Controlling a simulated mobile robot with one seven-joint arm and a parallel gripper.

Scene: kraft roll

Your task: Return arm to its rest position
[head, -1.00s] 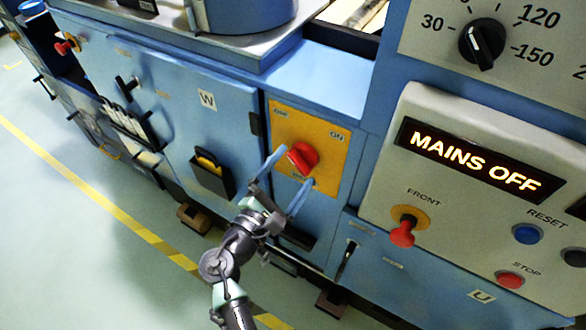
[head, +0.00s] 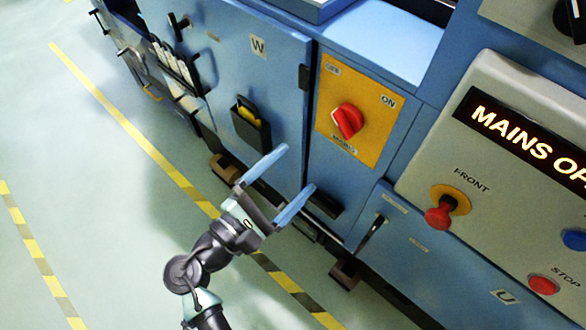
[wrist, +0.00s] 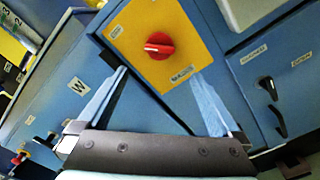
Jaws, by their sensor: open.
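My gripper (head: 290,188) is open and empty, its two blue fingers spread apart. In the head view it hangs in front of the blue cabinet, below and left of the red rotary switch (head: 347,121) on the yellow plate (head: 328,88). It does not touch the switch. In the wrist view the red switch (wrist: 159,46) sits beyond and between the fingers of my gripper (wrist: 158,82). The display (head: 520,135), cut off at the right edge, shows "MAINS O" and part of a further letter.
A grey control panel (head: 465,150) with a red front knob (head: 441,213) and a red stop button (head: 543,285) stands at the right. A black holder (head: 250,127) and a black lever handle (head: 372,232) stick out from the cabinets. The green floor (head: 95,190) at the left is free.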

